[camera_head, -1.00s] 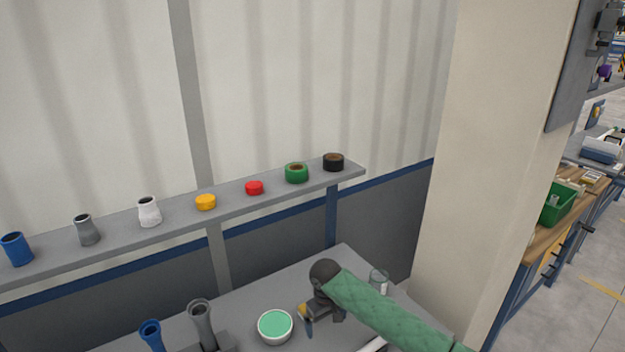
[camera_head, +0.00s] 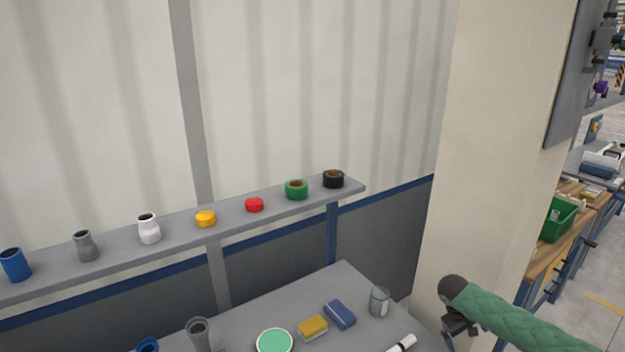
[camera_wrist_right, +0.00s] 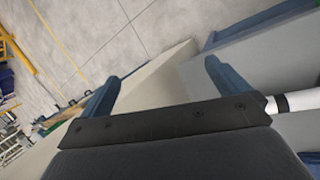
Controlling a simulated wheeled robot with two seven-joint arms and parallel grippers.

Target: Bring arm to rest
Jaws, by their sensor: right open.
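My right arm, in a green sleeve, comes in from the lower right in the head view. Its gripper (camera_head: 460,326) hangs off the right edge of the grey table, in front of the beige pillar. In the right wrist view the two blue-grey fingers (camera_wrist_right: 160,82) stand wide apart with nothing between them. On the table (camera_head: 265,312) lie a yellow sponge (camera_head: 312,327), a blue block (camera_head: 340,314), a glass jar (camera_head: 379,301), a white marker-like cylinder (camera_head: 402,344) and a bowl with a green top (camera_head: 274,342). My left gripper is not in view.
A grey shelf (camera_head: 110,258) along the wall holds blue, grey and white pipes and several coloured rings. Grey (camera_head: 198,334) and blue (camera_head: 147,345) pipes stand at the lower left. The beige pillar (camera_head: 490,150) is close to my right arm. A green bin (camera_head: 558,220) sits on a bench behind.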

